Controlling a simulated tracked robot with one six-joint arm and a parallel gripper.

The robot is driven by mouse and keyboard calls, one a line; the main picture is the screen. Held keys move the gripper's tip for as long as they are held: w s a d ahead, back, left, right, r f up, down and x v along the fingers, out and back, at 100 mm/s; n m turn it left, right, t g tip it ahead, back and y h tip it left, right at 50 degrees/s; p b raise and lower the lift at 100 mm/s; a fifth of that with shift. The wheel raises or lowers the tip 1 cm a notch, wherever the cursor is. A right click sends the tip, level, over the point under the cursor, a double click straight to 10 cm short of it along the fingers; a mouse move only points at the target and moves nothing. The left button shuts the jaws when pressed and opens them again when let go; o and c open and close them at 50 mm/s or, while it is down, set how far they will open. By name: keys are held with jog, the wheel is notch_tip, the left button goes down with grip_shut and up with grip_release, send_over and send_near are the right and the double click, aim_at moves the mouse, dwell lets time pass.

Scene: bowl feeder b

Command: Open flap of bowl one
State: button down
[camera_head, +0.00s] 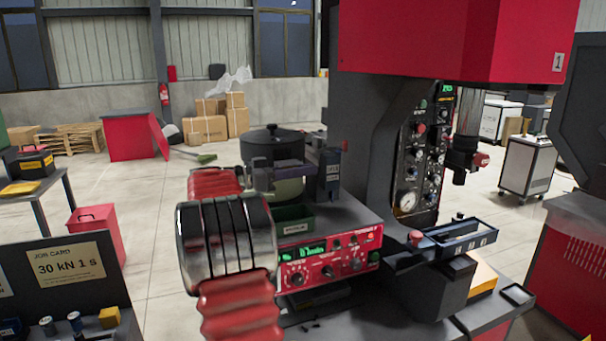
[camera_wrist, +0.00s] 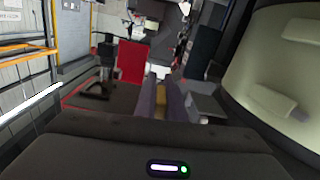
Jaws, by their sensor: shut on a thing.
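The dark bowl (camera_head: 272,148) of the feeder, with a black knobbed lid, stands on the red-fronted control unit (camera_head: 330,260). My arm reaches up to it from the front left and hides part of its left side. In the wrist view my gripper (camera_wrist: 164,98) shows its fingers close together, shut on a small yellow-brown part that seems to belong to the flap (camera_wrist: 162,99). The flap's outline and how far it stands open cannot be made out. A large pale curved body (camera_wrist: 285,75) fills the right of the wrist view, close beside the gripper.
A green labelled tray (camera_head: 293,221) sits below the bowl, close to my arm. A dark box (camera_head: 328,172) stands right of the bowl. A tall press (camera_head: 365,130) with a red head rises at the right. A job card board (camera_head: 68,270) stands at the left front.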

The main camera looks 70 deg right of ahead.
jog(key=shift+r, duration=0.1)
dwell(0.3)
jog(key=c, duration=2.1)
grip_release()
jog(key=shift+w, duration=0.1)
jog(key=v, duration=1.3)
jog(key=shift+w+a, duration=0.25)
jog(key=shift+w, duration=0.05)
